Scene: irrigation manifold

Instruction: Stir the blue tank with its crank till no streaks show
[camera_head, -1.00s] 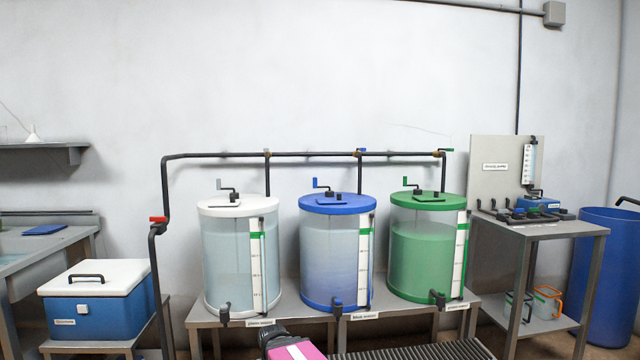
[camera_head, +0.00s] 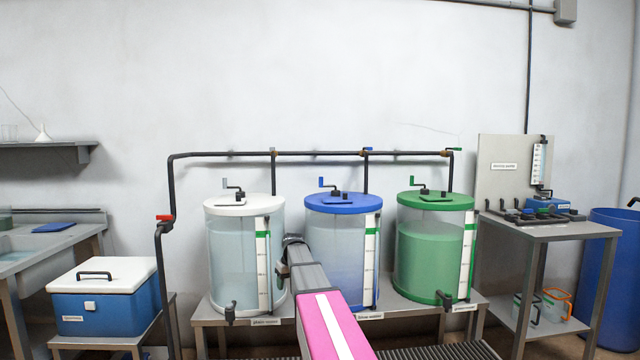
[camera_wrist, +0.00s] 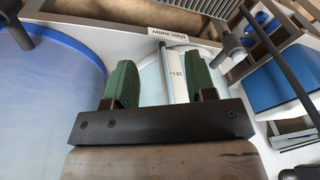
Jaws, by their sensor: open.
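The blue tank (camera_head: 334,235) stands in the middle of the bench, between a white-lidded tank and a green one. Its blue lid carries a small blue-handled crank (camera_head: 322,183) that stands upright at the lid's left. The liquid is pale, hazy blue; I cannot make out distinct streaks. My gripper (camera_head: 290,256) is in front of the gap between the white-lidded and blue tanks, below the crank and apart from it. In the wrist view, my gripper (camera_wrist: 162,84) is open and empty, its green fingers spread; the blue tank (camera_wrist: 45,110) is at the left. The crank is not visible there.
The white-lidded tank (camera_head: 232,250) is close to my gripper; the green tank (camera_head: 433,245) stands right. A dark pipe (camera_head: 310,153) runs behind and above the lids. A blue cooler (camera_head: 103,300) stands left, a side table (camera_head: 550,232) right. Space above the lids is mostly free.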

